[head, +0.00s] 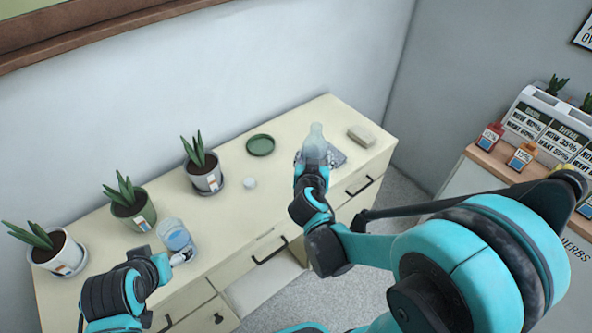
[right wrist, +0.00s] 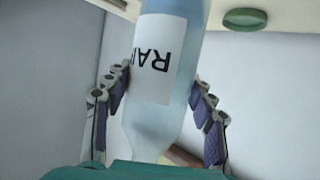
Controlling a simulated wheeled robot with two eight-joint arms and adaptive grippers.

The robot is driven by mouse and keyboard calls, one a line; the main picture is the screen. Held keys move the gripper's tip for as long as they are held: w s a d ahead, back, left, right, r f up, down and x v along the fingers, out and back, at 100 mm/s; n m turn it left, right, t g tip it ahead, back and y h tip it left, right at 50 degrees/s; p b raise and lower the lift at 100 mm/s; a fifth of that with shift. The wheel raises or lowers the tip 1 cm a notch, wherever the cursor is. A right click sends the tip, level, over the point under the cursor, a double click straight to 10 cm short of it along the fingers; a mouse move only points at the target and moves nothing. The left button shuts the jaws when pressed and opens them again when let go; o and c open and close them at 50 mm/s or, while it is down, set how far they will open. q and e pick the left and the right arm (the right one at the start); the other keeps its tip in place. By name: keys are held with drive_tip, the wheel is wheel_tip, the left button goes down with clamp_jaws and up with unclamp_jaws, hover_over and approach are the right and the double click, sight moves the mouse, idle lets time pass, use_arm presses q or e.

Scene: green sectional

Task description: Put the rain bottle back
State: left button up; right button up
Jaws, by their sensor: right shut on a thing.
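The rain bottle (head: 315,140) is pale, translucent blue-grey, near the right end of the cream cabinet. In the right wrist view the bottle (right wrist: 168,60) appears inverted, with a white label of black letters beginning "RA". My right gripper (head: 312,165) is shut on it, with one finger on each side of the bottle in the right wrist view (right wrist: 160,105). The bottle's lower part is hidden behind the gripper in the head view, so I cannot tell whether it touches the cabinet. My left gripper (head: 180,258) is beside a clear container with blue liquid (head: 174,235); its jaws are unclear.
The cream cabinet top (head: 240,220) holds several potted plants along the left and middle. A shelf with signs (head: 550,125) stands right.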

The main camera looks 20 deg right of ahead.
drive_tip(key=shift+w+a+f+b, duration=1.05)
drive_tip(key=shift+w+f, duration=0.25)
drive_tip(key=shift+f, duration=0.4)
drive_tip(key=shift+w+a+f+b, duration=0.9)
drive_tip(key=shift+w+a+f, duration=0.35)
drive_tip(key=shift+f, duration=0.4)
drive_tip(key=shift+w+a+f+b, duration=1.05)
drive_tip(key=shift+w+f, duration=0.3)
drive_tip(key=shift+f, duration=0.35)
drive_tip(key=shift+f, duration=0.2)
drive_tip(key=o, duration=1.3)
